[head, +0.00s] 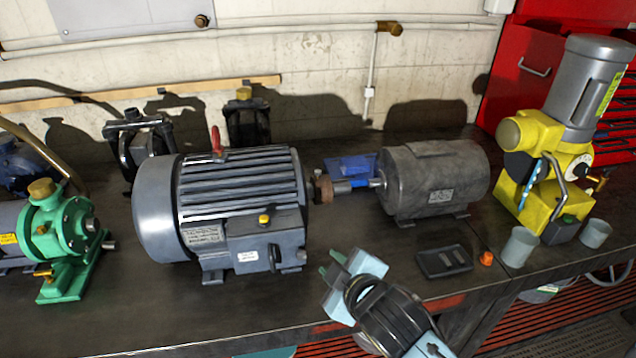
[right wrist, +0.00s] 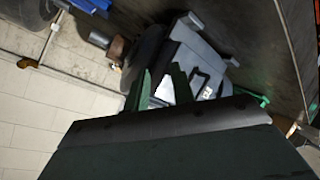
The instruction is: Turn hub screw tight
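The large grey motor (head: 240,195) stands at the middle of the bench. A brown hub (head: 323,188) sits on its right-hand shaft end, facing the shaft of a smaller grey motor (head: 435,180). The hub also shows in the right wrist view (right wrist: 117,48). I cannot make out a screw on it. My right gripper (head: 331,264) is in front of the bench's large motor, below and apart from the hub. Its green fingers are apart with nothing between them, as the right wrist view (right wrist: 161,84) shows. My left gripper is not in view.
A green pump (head: 70,245) stands at the left, and a yellow and grey machine (head: 560,140) at the right. A black tray (head: 444,261), an orange piece (head: 486,258) and grey cups (head: 520,247) lie near the front right. The front-left bench top is clear.

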